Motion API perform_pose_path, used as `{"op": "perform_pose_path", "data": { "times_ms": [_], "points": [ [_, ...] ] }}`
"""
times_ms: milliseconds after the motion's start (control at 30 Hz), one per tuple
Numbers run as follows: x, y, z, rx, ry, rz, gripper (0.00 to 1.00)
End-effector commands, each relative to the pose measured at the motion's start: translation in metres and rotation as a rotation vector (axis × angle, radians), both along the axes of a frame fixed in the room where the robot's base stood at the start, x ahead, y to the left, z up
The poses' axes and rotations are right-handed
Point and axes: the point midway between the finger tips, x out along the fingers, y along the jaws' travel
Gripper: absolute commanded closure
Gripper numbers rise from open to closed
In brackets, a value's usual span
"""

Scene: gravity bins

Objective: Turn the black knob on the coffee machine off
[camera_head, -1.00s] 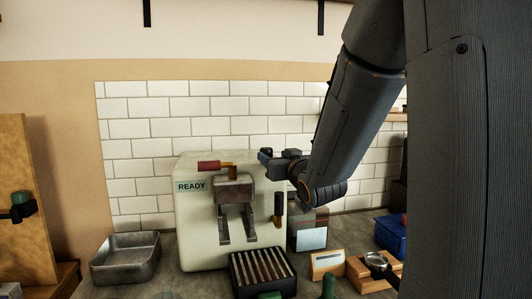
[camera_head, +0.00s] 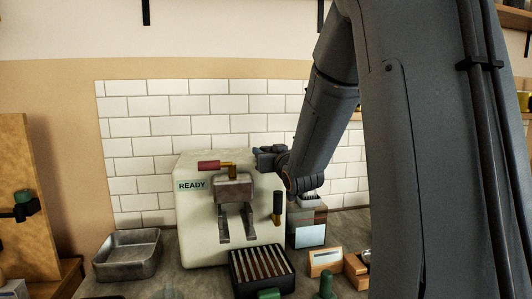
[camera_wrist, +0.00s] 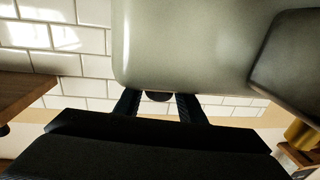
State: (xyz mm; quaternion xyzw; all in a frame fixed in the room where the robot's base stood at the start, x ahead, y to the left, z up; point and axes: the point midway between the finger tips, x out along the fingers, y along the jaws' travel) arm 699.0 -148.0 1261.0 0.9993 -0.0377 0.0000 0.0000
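The pale coffee machine (camera_head: 195,230) stands on the counter with a READY label, a red handle (camera_head: 209,165) on top and a black handle with a brass end (camera_head: 277,207) at its right front. My gripper (camera_head: 262,158) is at the machine's upper right edge. In the wrist view, the machine's pale body (camera_wrist: 190,45) fills the top. A small dark round knob (camera_wrist: 158,96) shows at its edge, between the fingertips of my gripper (camera_wrist: 158,106). The fingers are apart on either side of it, with slim gaps visible. The knob is hidden in the head view.
A drip grate (camera_head: 262,270) sits before the machine, a metal pan (camera_head: 127,255) to its left. A dark box with a pale panel (camera_head: 309,236) and a small wooden sign (camera_head: 325,262) stand to the right. A white tiled wall (camera_head: 140,150) is behind.

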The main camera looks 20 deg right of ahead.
Motion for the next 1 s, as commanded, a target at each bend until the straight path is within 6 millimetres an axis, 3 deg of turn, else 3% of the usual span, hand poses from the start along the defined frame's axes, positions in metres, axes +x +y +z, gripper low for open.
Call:
{"op": "perform_pose_path", "data": {
  "times_ms": [33, 133, 167, 567, 1000],
  "points": [
    [-0.0001, -0.0001, 0.0000, 0.000, 0.000, 0.000, 0.73],
    [-0.0002, -0.0002, 0.0000, 0.000, 0.000, 0.000, 0.90],
    [-0.0002, -0.0002, 0.0000, 0.000, 0.000, 0.000, 0.91],
    [-0.0006, -0.0022, 0.0010, -0.001, 0.000, 0.075, 0.90],
    [-0.0007, -0.0041, 0.0015, 0.002, 0.002, 0.416, 0.90]
  ]
}}
